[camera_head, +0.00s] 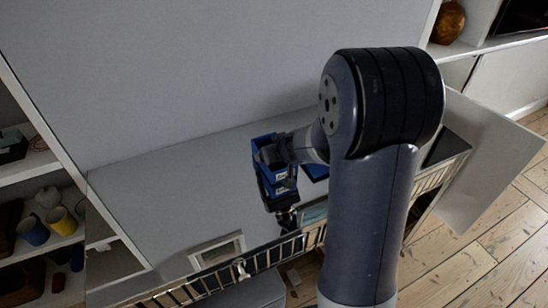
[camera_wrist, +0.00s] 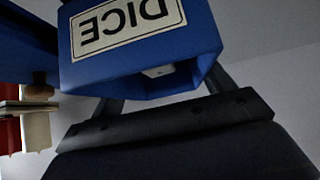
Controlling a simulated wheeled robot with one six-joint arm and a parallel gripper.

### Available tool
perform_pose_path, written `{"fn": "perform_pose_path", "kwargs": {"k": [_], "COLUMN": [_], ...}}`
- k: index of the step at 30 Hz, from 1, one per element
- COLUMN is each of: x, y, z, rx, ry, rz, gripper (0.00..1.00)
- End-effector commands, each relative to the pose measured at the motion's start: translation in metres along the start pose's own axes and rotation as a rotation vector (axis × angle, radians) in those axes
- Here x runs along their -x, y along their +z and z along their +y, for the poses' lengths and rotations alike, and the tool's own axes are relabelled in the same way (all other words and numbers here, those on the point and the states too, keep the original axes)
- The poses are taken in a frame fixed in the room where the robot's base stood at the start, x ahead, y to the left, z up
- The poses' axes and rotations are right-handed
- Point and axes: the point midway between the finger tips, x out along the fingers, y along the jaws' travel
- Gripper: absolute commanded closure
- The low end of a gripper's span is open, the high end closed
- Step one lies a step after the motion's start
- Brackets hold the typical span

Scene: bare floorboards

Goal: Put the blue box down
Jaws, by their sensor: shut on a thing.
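The blue box (camera_head: 262,141) is in my gripper (camera_head: 279,155), above the grey cabinet top in the head view. In the wrist view the blue box (camera_wrist: 205,28) is close up, with a white label reading DICE upside down. Its open side faces my wrist, and a small pale thing (camera_wrist: 158,71) shows inside. My gripper (camera_wrist: 165,95) is shut on the box, with dark fingers at its two sides. Whether the box touches the surface cannot be told.
Another blue thing (camera_head: 315,171) is partly hidden behind my arm; blue also shows at left in the wrist view (camera_wrist: 25,42). The top's left part is clear.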

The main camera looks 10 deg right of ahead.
Motion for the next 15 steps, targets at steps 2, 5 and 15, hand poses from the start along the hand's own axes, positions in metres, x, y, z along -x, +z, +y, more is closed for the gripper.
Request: {"fn": "perform_pose_path", "kwargs": {"k": [2,5,15], "x": [-0.0016,-0.0008,-0.0028], "y": [0.0014,0.0007,0.0028], "z": [0.0001,0.0001,0.0001], "rx": [0.002,0.002,0.0], "ry": [0.0,0.0,0.0], "rz": [0.0,0.0,0.0], "gripper": [0.47,0.47,0.17]}}
